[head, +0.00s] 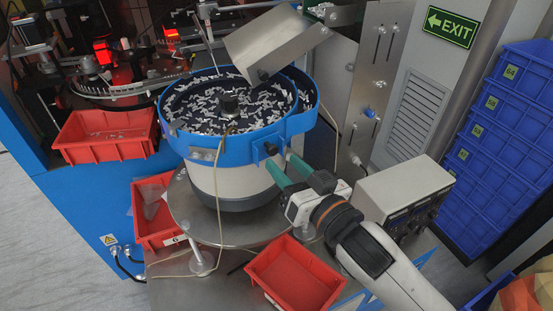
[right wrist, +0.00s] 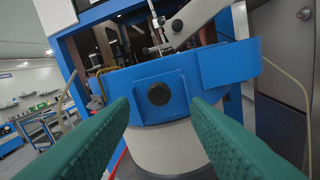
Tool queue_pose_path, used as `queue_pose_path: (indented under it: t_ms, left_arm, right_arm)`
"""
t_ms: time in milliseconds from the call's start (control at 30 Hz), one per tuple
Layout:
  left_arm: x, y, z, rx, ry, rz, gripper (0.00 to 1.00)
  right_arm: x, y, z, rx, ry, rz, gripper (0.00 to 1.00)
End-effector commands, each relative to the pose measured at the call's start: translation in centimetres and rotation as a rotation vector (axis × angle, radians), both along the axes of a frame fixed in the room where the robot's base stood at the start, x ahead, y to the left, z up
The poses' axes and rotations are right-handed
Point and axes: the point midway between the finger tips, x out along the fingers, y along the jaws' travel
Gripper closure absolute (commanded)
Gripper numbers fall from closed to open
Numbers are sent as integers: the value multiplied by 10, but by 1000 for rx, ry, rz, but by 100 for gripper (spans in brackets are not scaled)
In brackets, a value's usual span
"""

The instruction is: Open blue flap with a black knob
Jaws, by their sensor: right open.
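The blue flap (head: 258,153) is a small panel on the front of the blue rim of a round bowl feeder. Its black knob (head: 270,149) sticks out toward my right gripper (head: 283,164). The flap lies flat against the rim. In the right wrist view the flap (right wrist: 178,88) faces me, with the round black knob (right wrist: 158,94) near its middle. My right gripper (right wrist: 158,106) has green fingers, is open and empty, and points at the knob. The knob shows between the two fingers, apparently beyond the tips. My left gripper is not in view.
The bowl (head: 203,125) holds many small white parts, under a metal chute (head: 275,42). Red bins (head: 103,150) stand left of the bowl and another red bin (head: 297,275) in front. A grey control box (head: 402,190) stands close right of my right arm.

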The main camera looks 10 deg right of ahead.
Motion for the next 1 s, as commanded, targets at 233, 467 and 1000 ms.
queue_pose_path:
  t_ms: [233,467,1000]
  left_arm:
    - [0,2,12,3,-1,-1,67]
    - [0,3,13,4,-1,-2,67]
    - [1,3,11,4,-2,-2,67]
  right_arm:
    - [30,15,4,2,-2,0,57]
    - [35,18,2,1,-2,0,57]
    - [35,17,1,3,-3,1,100]
